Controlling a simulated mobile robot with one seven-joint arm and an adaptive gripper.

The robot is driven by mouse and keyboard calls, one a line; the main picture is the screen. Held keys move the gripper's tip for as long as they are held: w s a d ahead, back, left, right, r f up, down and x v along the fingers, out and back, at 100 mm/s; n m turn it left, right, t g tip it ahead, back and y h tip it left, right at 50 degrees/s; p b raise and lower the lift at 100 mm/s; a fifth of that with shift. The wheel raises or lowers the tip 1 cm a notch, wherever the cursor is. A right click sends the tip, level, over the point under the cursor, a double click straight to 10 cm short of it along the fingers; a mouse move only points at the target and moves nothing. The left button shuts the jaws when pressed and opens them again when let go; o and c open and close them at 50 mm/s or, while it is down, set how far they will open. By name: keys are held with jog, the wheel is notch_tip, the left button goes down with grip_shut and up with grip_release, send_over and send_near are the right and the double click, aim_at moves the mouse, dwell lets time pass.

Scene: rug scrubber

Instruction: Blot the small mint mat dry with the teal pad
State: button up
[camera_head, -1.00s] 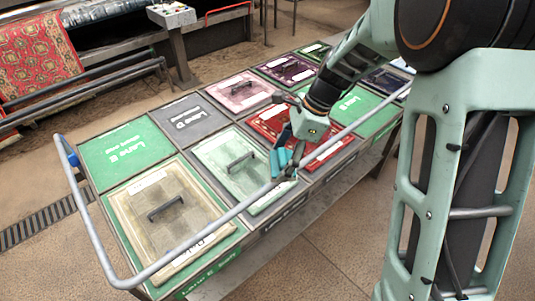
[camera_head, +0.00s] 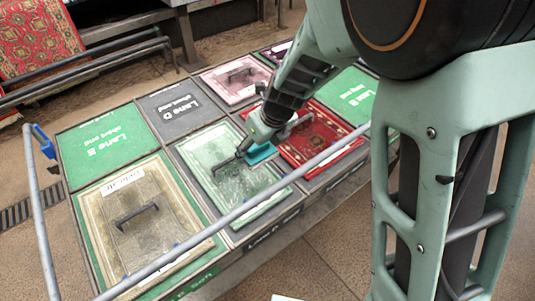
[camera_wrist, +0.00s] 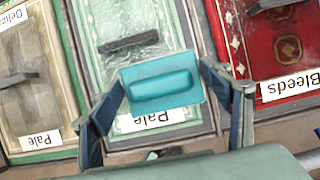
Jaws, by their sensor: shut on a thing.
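The small mint mat (camera_head: 206,141) lies in its lane at mid-table, between the beige mat and the red mat. A dark bar handle (camera_head: 225,165) stands over its middle, on what looks like a clear cover. The mat also shows in the wrist view (camera_wrist: 84,27), with a "Pale" label along its near edge. My gripper (camera_head: 258,146) is shut on the teal pad (camera_head: 262,154), above the mint mat's right side. In the wrist view the teal pad (camera_wrist: 162,85) sits between the fingers and hides part of the mat and label. I cannot tell whether it touches.
The red mat (camera_head: 325,145), labelled "Bleeds" in the wrist view, lies to the right, and the beige mat (camera_head: 165,243) to the left. Both have handles. A grey rail (camera_head: 250,203) crosses in front of the table. Green (camera_head: 100,145) and grey (camera_head: 182,120) lane panels lie behind.

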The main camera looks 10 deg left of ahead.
jog(key=f+b, duration=0.2)
jog(key=f, duration=0.1)
jog(key=shift+s+a+f, duration=0.15)
jog(key=shift+s+f, duration=0.1)
jog(key=shift+s, duration=0.1)
notch_tip(320, 180, down, 6)
jog(key=b, duration=0.6)
jog(key=shift+r+b, duration=0.1)
jog(key=shift+b, duration=0.25)
jog(key=shift+s+f, duration=0.1)
jog(key=shift+f, duration=0.25)
dwell(1.6)
notch_tip(320, 180, up, 5)
jog(key=p, duration=0.5)
jog(key=shift+p, duration=0.3)
jog(key=shift+f, duration=0.15)
